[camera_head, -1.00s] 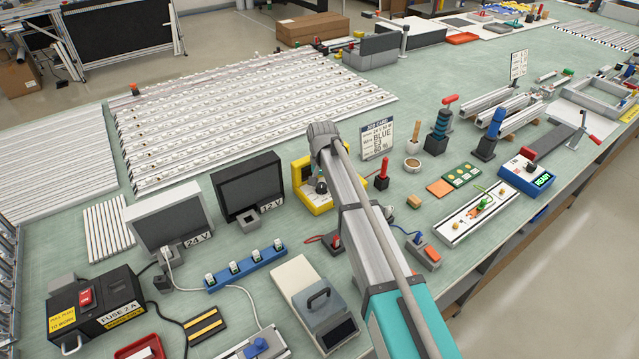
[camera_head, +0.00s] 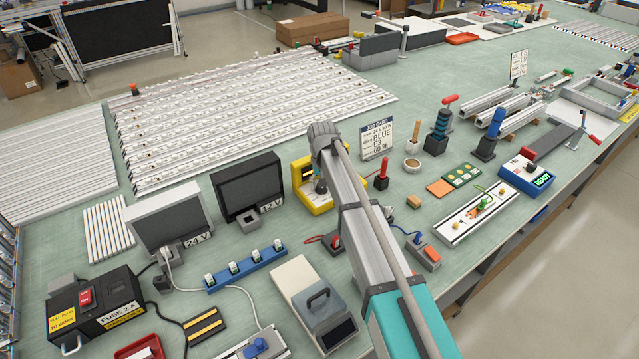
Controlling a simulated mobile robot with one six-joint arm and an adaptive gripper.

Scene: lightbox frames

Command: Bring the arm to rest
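My arm reaches from the bottom right of centre up over the green bench, with its teal and grey links in view. Its far end is above the bench near a yellow device (camera_head: 318,207). My gripper is hidden behind the end of the arm, so its fingers and anything in them do not show.
A 12 V box (camera_head: 247,186) and a 24 V box (camera_head: 167,215) stand left of the arm. A job card (camera_head: 378,134) stands beyond it. Rows of light strips (camera_head: 240,120) fill the back left.

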